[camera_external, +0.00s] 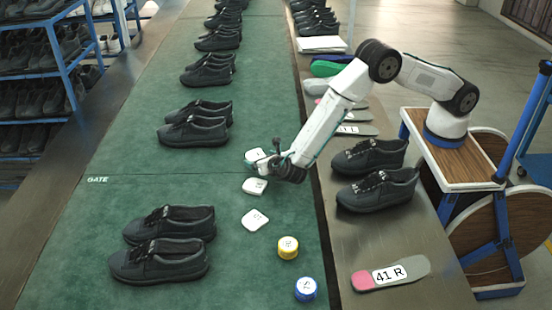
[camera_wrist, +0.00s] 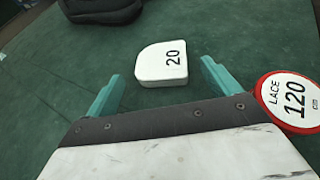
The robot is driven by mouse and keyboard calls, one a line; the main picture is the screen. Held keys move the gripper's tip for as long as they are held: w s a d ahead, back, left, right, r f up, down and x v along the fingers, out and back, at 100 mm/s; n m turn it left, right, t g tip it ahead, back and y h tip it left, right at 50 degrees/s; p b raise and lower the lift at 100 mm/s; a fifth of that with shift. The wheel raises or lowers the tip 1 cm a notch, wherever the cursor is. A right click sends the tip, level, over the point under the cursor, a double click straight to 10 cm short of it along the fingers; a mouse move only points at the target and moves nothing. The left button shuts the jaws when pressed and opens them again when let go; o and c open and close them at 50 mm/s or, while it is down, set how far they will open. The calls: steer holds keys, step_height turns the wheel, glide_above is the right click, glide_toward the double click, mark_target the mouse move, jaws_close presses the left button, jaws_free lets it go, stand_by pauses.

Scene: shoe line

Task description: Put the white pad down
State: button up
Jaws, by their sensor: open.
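A white pad (camera_wrist: 162,66) marked 20 lies flat on the green belt in the wrist view. It sits just ahead of and between the two teal fingertips of my gripper (camera_wrist: 162,74), with green belt showing on both sides of it. My gripper is open, low over the belt, and the fingers are not closed on the pad. In the external view, a white pad (camera_external: 256,156) lies at the tip of my gripper (camera_external: 270,164), partly hidden by it. Two more white pads, (camera_external: 255,186) and (camera_external: 255,220), lie nearer the camera.
A red-rimmed disc (camera_wrist: 292,99) reading LACE 120 lies beside my right finger. A yellow tin (camera_external: 288,247) and a blue tin (camera_external: 305,289) stand nearer. Pairs of dark shoes (camera_external: 195,130) line the belt (camera_external: 100,200). More shoes (camera_external: 378,190) and an insole (camera_external: 390,274) lie on the right ledge.

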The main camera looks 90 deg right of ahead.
steer(key=v, duration=1)
steer(key=s+d+r+m+g, duration=0.2)
steer(key=s+d+r+m, duration=0.15)
steer(key=r, duration=0.35)
steer(key=s+d+r+m+g, duration=0.2)
steer(key=s+d+r+m, duration=0.1)
steer(key=d+r, duration=0.3)
steer(key=s+d+r+m+g+y, duration=0.1)
steer(key=s+d+r+m+y, duration=0.2)
steer(key=s+r, duration=0.35)
steer(key=s+d+r+m+g, duration=0.25)
steer(key=s+r+m, duration=0.2)
steer(key=s, duration=0.35)
steer(key=s+r+m+t+y, duration=0.2)
steer(key=s+m+y, duration=0.6)
steer(key=s, duration=1.9)
steer(key=shift+s+a+r+m, duration=0.4)
steer(key=shift+r+m, duration=0.35)
steer(key=shift+m, duration=0.35)
stand_by(0.4)
